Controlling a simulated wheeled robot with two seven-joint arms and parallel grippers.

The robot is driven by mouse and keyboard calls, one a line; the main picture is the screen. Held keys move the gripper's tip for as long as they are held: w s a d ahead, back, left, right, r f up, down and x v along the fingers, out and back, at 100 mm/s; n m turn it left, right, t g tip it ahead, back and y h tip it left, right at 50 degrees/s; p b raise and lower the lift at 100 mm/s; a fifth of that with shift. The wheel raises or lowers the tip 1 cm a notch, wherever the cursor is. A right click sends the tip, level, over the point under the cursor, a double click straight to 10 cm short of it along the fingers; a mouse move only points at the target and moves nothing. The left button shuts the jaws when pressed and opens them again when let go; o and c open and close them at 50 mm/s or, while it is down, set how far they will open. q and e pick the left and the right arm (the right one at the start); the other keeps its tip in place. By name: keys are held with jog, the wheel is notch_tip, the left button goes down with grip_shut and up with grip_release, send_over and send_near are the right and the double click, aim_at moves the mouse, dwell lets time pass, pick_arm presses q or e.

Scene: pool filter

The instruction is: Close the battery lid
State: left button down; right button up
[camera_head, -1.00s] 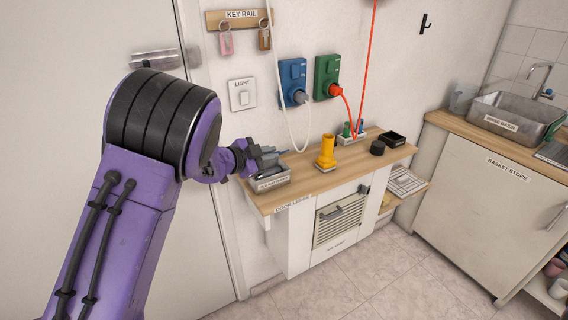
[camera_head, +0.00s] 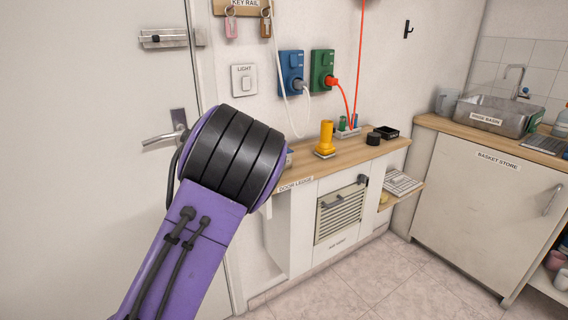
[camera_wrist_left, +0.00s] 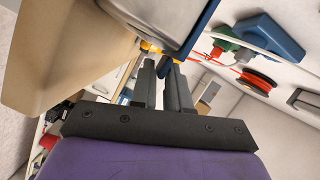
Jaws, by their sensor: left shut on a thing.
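My left gripper (camera_wrist_left: 162,82) shows in the left wrist view with its two dark fingers close together. A narrow dark blue tab (camera_wrist_left: 165,67) sits between the fingertips. It appears to belong to a grey panel with a blue rim (camera_wrist_left: 160,20), which is very close to the camera and cut off by the top edge. I cannot tell whether this is the battery lid. In the head view my purple left arm hides the gripper and the left end of the ledge. My right gripper is not in view.
A wooden ledge (camera_head: 350,152) holds a yellow torch-like object (camera_head: 325,139), a round black piece (camera_head: 374,138) and a black tray (camera_head: 386,131). Blue (camera_head: 291,70) and green (camera_head: 322,68) sockets with cords are on the wall behind. A door handle (camera_head: 165,136) is left of my arm.

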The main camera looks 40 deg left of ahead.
pick_arm(q)
jog(key=c, duration=1.2)
grip_release()
jog(key=shift+s+f, duration=0.1)
jog(key=shift+f, duration=0.15)
jog(key=shift+a, duration=0.2)
jog(key=s+r+b, duration=0.1)
jog(key=s, duration=0.9)
jog(key=shift+s+d+r, duration=0.2)
jog(key=shift+d+r, duration=0.05)
jog(key=shift+d, duration=0.1)
